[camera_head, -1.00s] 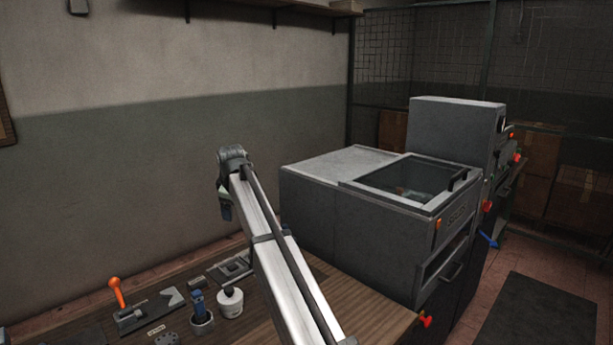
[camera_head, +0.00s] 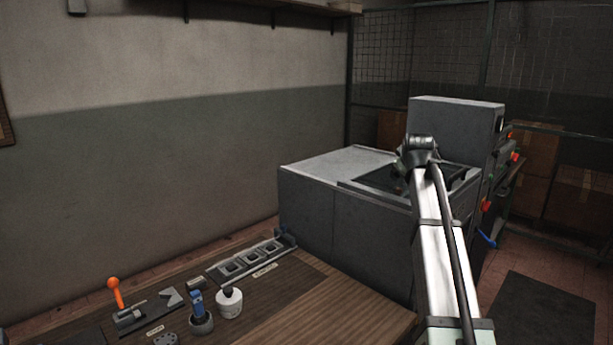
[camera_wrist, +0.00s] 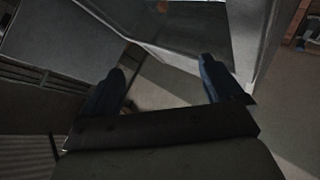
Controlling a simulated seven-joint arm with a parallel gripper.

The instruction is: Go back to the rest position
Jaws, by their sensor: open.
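My gripper (camera_wrist: 162,72) shows in the wrist view as two blue fingers set wide apart. It is open, and I see nothing held between them. Grey machine panels and a pale surface lie beyond the fingers. In the head view my arm rises at the right, in front of the grey machine (camera_head: 305,200). Its wrist end overlaps the dark window on the machine's top. The fingers themselves are hidden in that view. I cannot tell how far they are from the machine.
The wooden bench (camera_head: 350,312) carries an orange-knobbed lever (camera_head: 115,292), a blue-handled tool in a round holder (camera_head: 201,325), a white pot (camera_head: 229,304) and a plate with square openings (camera_head: 247,259). The bench's right part is clear. A dark mat (camera_head: 540,315) lies on the floor.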

